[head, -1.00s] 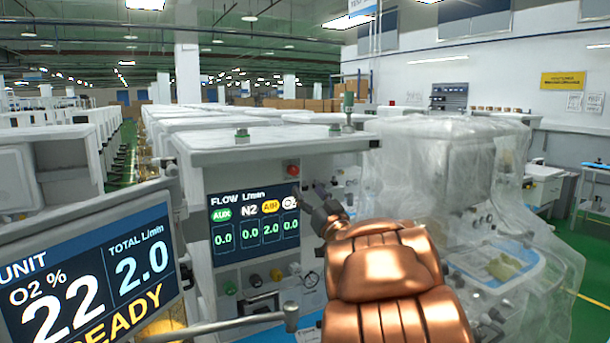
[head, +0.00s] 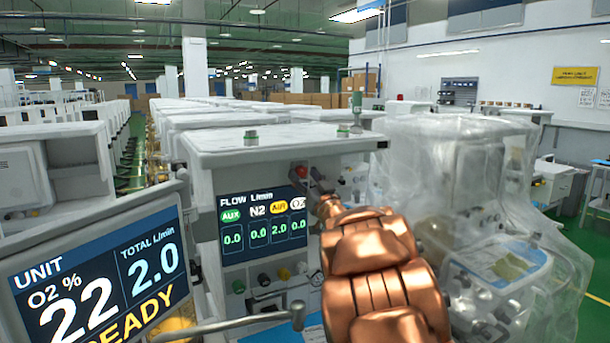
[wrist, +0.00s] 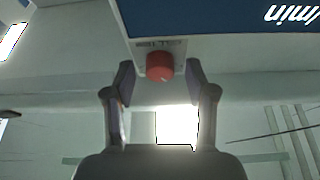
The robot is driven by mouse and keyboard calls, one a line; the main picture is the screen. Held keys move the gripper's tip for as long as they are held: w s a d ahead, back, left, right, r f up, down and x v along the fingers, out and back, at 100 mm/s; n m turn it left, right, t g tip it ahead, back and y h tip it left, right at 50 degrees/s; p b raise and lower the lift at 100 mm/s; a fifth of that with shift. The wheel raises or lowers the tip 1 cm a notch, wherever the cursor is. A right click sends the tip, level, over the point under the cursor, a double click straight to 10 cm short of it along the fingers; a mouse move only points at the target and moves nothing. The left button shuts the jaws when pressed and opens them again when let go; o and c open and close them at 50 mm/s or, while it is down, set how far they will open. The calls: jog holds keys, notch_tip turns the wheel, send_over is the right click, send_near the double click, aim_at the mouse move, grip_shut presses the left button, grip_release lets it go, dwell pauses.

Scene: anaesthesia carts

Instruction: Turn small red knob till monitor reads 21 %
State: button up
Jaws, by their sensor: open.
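The small red knob (head: 301,170) is at the top right of the flow panel, above the flow screen (head: 263,222). In the wrist view the red knob (wrist: 159,66) lies between the tips of my two open fingers, with a gap on each side; I cannot tell how far ahead of the tips it is. My gripper (head: 312,175) is in front of the panel at the knob's right, partly hidden by my arm. It also shows in the wrist view (wrist: 158,82). The monitor (head: 95,270) at the lower left reads O2 22 %, total 2.0 L/min, READY.
A metal bar (head: 235,323) juts out in front of the cart below the screen. A plastic-wrapped cart (head: 450,170) stands close at the right.

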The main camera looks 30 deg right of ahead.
grip_shut()
jog(key=shift+d+f+n+y+b, duration=0.1)
jog(key=shift+n+y+b, duration=0.55)
jog(key=shift+n, duration=0.25)
jog(key=shift+r+n+y, duration=0.2)
jog(key=shift+n+y, duration=0.15)
jog(key=shift+n, duration=0.35)
grip_release()
jog(key=v, duration=1.2)
